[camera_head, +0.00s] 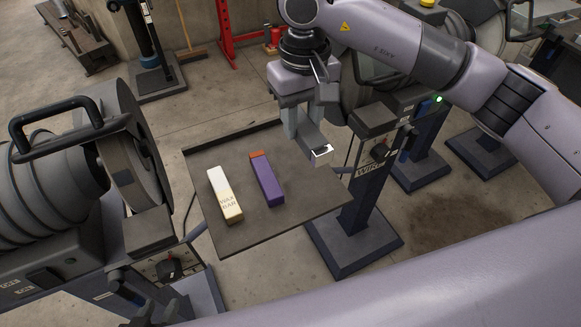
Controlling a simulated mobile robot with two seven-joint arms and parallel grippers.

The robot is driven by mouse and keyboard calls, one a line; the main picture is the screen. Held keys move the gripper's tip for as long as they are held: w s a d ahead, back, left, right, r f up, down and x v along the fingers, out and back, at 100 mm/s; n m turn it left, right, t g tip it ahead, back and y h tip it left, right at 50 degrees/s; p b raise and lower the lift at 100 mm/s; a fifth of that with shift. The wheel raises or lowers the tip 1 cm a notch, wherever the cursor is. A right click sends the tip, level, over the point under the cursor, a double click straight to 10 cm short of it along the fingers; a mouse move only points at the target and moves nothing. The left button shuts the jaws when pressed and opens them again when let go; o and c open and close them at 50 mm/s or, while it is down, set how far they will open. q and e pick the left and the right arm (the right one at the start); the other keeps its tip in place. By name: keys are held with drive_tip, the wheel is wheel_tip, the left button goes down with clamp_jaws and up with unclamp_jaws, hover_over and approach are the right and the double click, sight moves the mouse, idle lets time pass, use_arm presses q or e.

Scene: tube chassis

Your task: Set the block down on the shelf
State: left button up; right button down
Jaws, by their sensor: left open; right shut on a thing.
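My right gripper (308,112) comes in from the upper right and points down over the far right part of the shelf. The fingers hide part of the block. The block appears above the shelf's right edge; its exact height above it cannot be told. The shelf (300,205) is a flat dark plate with a thin raised rim. My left gripper is not in view.
A white and gold bar (226,196) with lettering and a purple bar (267,182) with an orange end lie on the shelf's left and middle. The shelf's right and front parts are clear. Grey machines (60,190) stand close on the left, and a stand (365,210) is at right.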

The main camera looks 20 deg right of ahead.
sight(299, 184)
wheel_tip(299, 184, down, 14)
drive_tip(key=shift+f+p, duration=0.1)
drive_tip(key=shift+p, duration=0.6)
drive_tip(key=shift+f, duration=0.2)
drive_tip(key=shift+f+b, duration=0.2)
drive_tip(key=shift+b, duration=0.1)
drive_tip(key=c, duration=0.7)
unclamp_jaws()
drive_tip(key=shift+c, duration=0.2)
drive_tip(key=shift+r, duration=0.1)
drive_tip(key=shift+r+p, duration=0.15)
drive_tip(key=shift+p, duration=0.15)
wheel_tip(299, 184, up, 12)
drive_tip(key=shift+b, duration=0.95)
